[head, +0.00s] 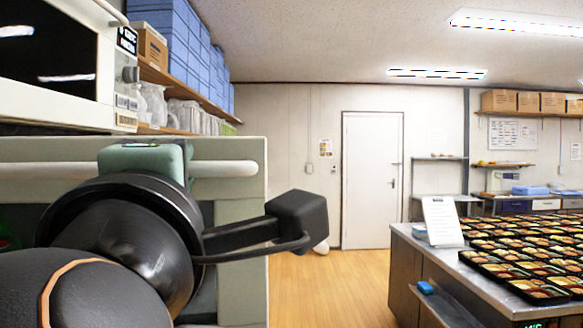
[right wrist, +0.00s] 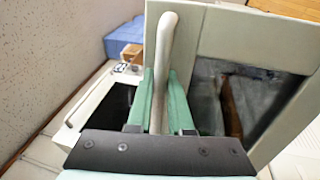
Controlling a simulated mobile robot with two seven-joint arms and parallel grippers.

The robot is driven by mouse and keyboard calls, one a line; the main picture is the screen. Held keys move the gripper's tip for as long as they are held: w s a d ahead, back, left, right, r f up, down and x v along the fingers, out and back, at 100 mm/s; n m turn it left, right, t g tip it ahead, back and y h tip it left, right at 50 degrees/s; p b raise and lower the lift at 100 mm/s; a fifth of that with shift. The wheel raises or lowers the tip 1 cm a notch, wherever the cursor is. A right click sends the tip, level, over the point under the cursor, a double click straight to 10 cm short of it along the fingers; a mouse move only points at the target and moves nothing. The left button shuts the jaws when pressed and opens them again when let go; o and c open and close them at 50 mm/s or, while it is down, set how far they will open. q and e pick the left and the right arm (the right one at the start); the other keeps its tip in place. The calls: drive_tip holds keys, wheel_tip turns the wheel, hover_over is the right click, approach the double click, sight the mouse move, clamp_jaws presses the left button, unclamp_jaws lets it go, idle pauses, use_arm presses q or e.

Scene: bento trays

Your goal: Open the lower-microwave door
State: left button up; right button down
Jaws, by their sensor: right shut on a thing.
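The lower-microwave door (head: 235,230) is a pale panel filling the lower left of the head view. A white horizontal bar handle (head: 225,169) runs along its top. In the right wrist view the door (right wrist: 190,30) shows its pale frame and dark window, and the handle (right wrist: 167,40) passes between the green fingers. My right gripper (head: 145,160) is shut on this handle; it also shows in the right wrist view (right wrist: 161,80). My dark right arm hides much of the door's lower part. I cannot tell whether the door stands ajar. My left gripper is not in view.
An upper microwave (head: 70,105) stands above at the upper left. A shelf (head: 165,78) beside it holds blue boxes (head: 175,35) and bagged goods. A metal table (head: 425,240) with bento trays (head: 535,290) stands at the right. The wooden floor (head: 335,290) between is clear.

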idle(0.4)
drive_tip(key=c, duration=0.8)
unclamp_jaws()
drive_tip(key=shift+c, duration=0.2)
